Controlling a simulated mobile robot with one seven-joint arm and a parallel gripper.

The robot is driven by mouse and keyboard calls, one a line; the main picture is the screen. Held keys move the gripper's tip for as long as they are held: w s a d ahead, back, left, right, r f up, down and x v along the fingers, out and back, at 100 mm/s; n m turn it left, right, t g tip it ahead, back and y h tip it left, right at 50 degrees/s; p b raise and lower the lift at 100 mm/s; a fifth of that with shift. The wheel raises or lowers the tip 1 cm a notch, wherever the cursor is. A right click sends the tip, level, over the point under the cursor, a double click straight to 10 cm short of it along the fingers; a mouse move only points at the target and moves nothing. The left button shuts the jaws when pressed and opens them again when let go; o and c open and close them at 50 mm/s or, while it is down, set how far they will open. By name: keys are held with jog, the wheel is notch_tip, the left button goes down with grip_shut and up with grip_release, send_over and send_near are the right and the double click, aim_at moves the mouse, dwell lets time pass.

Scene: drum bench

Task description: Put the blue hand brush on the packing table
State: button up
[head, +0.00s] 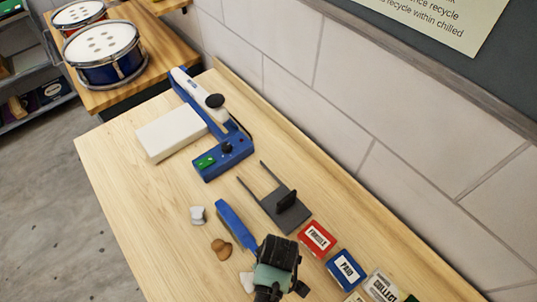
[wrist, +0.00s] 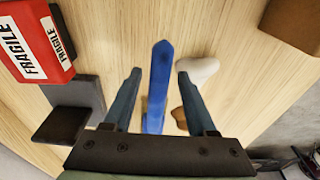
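The blue hand brush (head: 232,222) lies on the light wooden table (head: 125,180) in the head view, its near end hidden by my arm. In the wrist view the brush (wrist: 159,75) runs lengthwise between the two fingers of my gripper (wrist: 158,78). The fingers are spread, with a gap on each side of the brush. My gripper points down over the brush; in the head view my wrist (head: 275,268) covers its fingertips. I cannot tell which table is the packing table.
White (head: 197,215) and brown (head: 221,248) lumps lie beside the brush. A dark forked metal plate (head: 283,212), a red FRAGILE box (head: 317,238) and a blue PAID box (head: 346,269) stand to the right. A blue sealer (head: 222,150) stands behind. Drums (head: 104,52) occupy another table.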

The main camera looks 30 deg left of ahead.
jog(key=shift+d+r, duration=0.1)
notch_tip(320, 180, up, 13)
jog(key=d, duration=0.2)
jog(key=w+r+m+t, duration=0.4)
jog(key=w+r+t, duration=0.5)
jog(key=w+r, duration=0.75)
jog(key=w+d+r+m+t, duration=0.1)
jog(key=w+r+m+t, duration=0.15)
jog(key=r, duration=0.55)
jog(key=w+d+r+m+t, duration=0.1)
jog(key=w+d+r+t, duration=0.15)
jog(key=r, duration=0.55)
jog(key=s+d+r+m+t, duration=0.1)
jog(key=s+r+t, duration=0.3)
jog(key=r, duration=0.6)
jog(key=s+d+r+m+t+h, duration=0.1)
jog(key=s+d+r+m+t, duration=0.1)
jog(key=r, duration=0.9)
jog(key=s+d+r+m+t, duration=0.2)
jog(key=s+r+t, duration=0.4)
jog(key=r, duration=0.4)
jog(key=shift+d+r+m+t+h, duration=0.2)
jog(key=shift+r+m+t+h, duration=0.25)
jog(key=shift+m, duration=0.4)
jog(key=shift+s, duration=0.1)
